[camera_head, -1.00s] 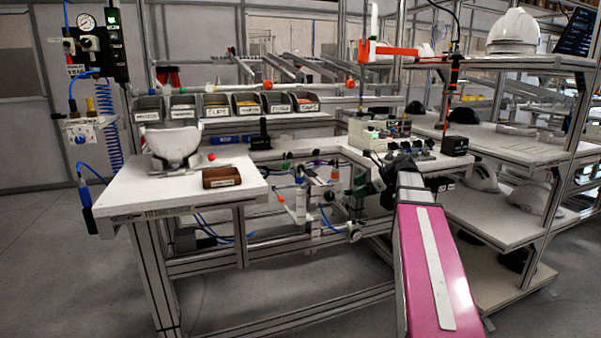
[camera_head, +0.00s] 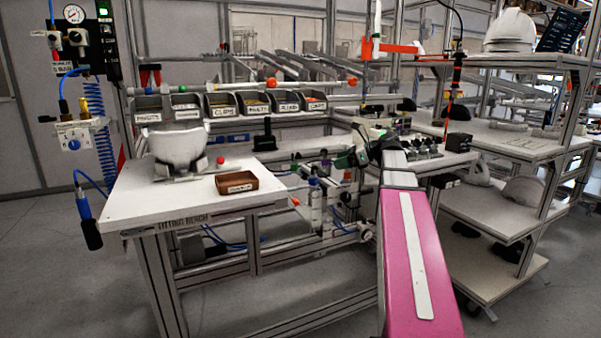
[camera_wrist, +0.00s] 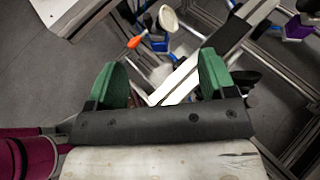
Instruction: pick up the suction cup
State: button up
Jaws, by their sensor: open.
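My gripper (camera_wrist: 163,75) shows in the wrist view with its two green fingers wide apart and nothing between them. In the head view my gripper (camera_head: 354,158) is small and partly hidden at the far end of my pink arm, near the bench's inner corner. I cannot pick out the suction cup for certain. A cream round disc (camera_wrist: 168,20) lies beyond the fingers in the wrist view, beside an orange-tipped part. A dark rounded piece (camera_wrist: 246,78) is just right of the right finger. Either is too unclear to name.
The white bench (camera_head: 150,212) at left carries a white helmet shell (camera_head: 178,146) on a holder and a brown tray (camera_head: 237,183). Labelled bins (camera_head: 222,105) line its back. A shelf rack (camera_head: 490,205) stands at right. Bench frame bars (camera_head: 300,255) run below.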

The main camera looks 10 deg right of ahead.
aim_at(318, 167)
jog(key=x, duration=1.1)
jog(key=shift+w, duration=0.1)
jog(key=c, duration=1)
